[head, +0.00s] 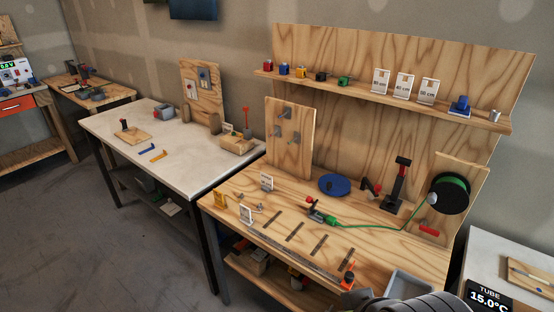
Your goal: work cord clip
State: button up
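A green cord (378,227) runs over the wooden workbench from a dark spool (449,195) with a green rim at the right. Its left end reaches a small green clip or clamp (318,214) with a red part, on the bench top. I cannot tell whether the clip is shut on the cord. Part of my dark arm (425,303) shows at the bottom edge, in front of the bench, apart from the cord and clip. My gripper's fingers cannot be made out there.
An orange-and-black piece (347,281) stands at the bench's front edge, near a grey tray (405,286). Dark strips (295,231) mark the bench top. A black upright tool (397,187) and blue disc (335,184) stand behind the cord. A shelf (375,92) holds coloured blocks and length cards.

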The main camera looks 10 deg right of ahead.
aim_at(309, 199)
jog(key=i+j+z, duration=0.15)
jog(key=z, duration=0.15)
jog(key=i+j+z, duration=0.1)
jog(key=j+z, duration=0.15)
jog(key=j, duration=0.15)
jog(key=i+j+z, duration=0.1)
jog(key=j+z, duration=0.45)
jog(key=j, duration=0.15)
jog(key=i, duration=0.05)
